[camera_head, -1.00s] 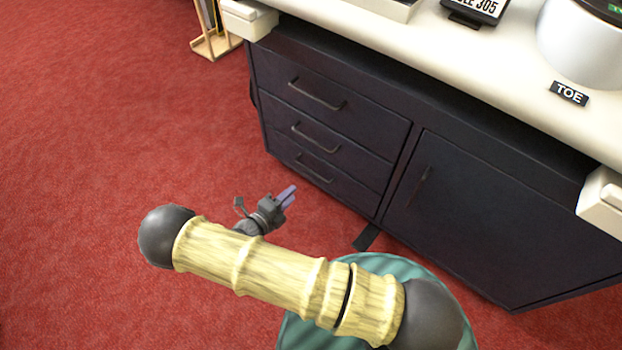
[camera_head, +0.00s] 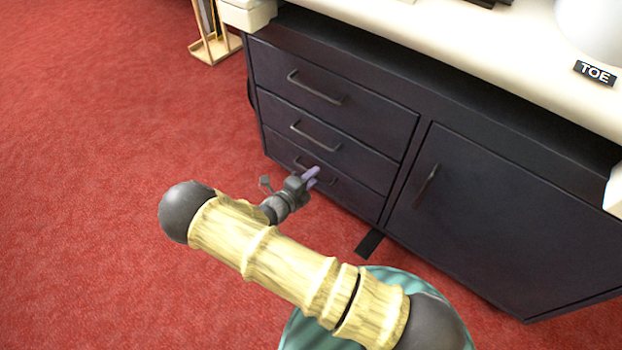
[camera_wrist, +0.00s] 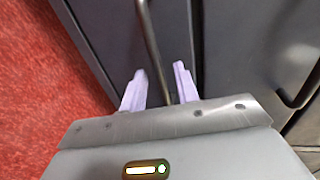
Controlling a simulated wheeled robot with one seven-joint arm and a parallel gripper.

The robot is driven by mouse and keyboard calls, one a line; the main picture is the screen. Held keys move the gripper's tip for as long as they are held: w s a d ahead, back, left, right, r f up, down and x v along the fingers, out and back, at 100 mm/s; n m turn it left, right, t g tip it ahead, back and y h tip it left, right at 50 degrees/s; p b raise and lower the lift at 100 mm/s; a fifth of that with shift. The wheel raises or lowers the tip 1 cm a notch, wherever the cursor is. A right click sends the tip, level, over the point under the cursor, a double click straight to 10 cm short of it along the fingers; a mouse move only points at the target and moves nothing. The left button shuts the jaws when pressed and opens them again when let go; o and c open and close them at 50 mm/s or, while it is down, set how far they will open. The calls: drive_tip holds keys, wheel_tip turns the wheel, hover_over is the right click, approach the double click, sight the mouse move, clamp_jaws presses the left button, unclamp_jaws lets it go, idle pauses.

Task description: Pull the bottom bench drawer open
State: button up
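The bottom bench drawer (camera_head: 348,198) is the lowest of three dark drawers and looks shut, flush with the cabinet front. Its dark bar handle (camera_head: 329,179) is partly hidden by my gripper (camera_head: 313,175), which is right at it. In the wrist view my gripper (camera_wrist: 160,86) has its two lilac fingers spread apart. The handle (camera_wrist: 151,42) runs between them, with a gap visible on each side. The left part of the drawer's lower edge is partly hidden behind my arm.
The middle drawer (camera_head: 350,157) and top drawer (camera_head: 370,115) above are shut. A cabinet door (camera_head: 500,230) with its own handle is to the right. A dark foot piece (camera_head: 369,244) lies on the red carpet (camera_head: 90,160). The carpet at left is clear. A wooden stand (camera_head: 215,47) is at the back.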

clamp_jaws()
drive_tip(key=shift+s+a, duration=0.1)
